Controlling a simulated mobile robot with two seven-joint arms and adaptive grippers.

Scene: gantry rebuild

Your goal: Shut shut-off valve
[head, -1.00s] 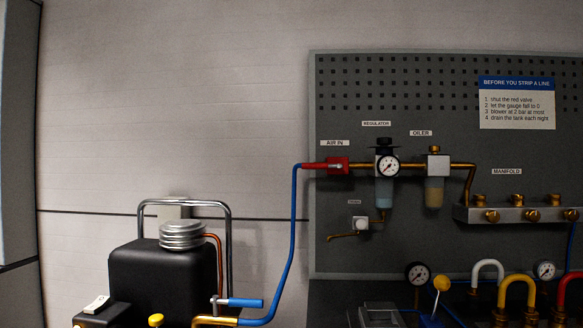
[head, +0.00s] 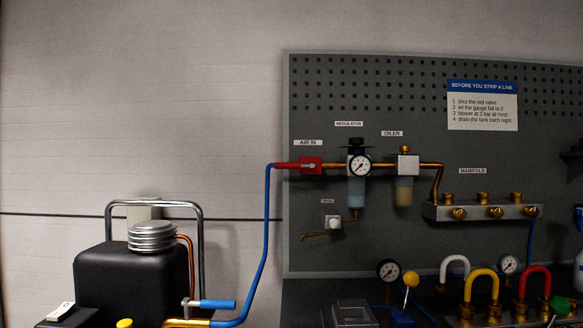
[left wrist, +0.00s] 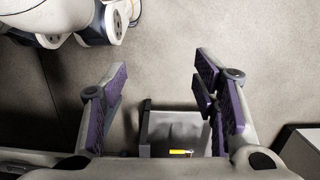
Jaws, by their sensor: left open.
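The red shut-off valve (head: 311,165) sits under the AIR IN label at the left of the grey pegboard. My left gripper (left wrist: 160,66) shows only in the left wrist view. Its purple-padded fingers are wide apart with nothing between them, over bare floor, far from the valve. My right gripper is in neither current view.
A black compressor tank (head: 130,280) with a chrome handle and a blue-handled lever (head: 217,304) stands lower left. Right of the valve are the regulator gauge (head: 359,165), oiler (head: 404,180) and manifold (head: 480,212). Coloured hose loops and gauges crowd the bench below.

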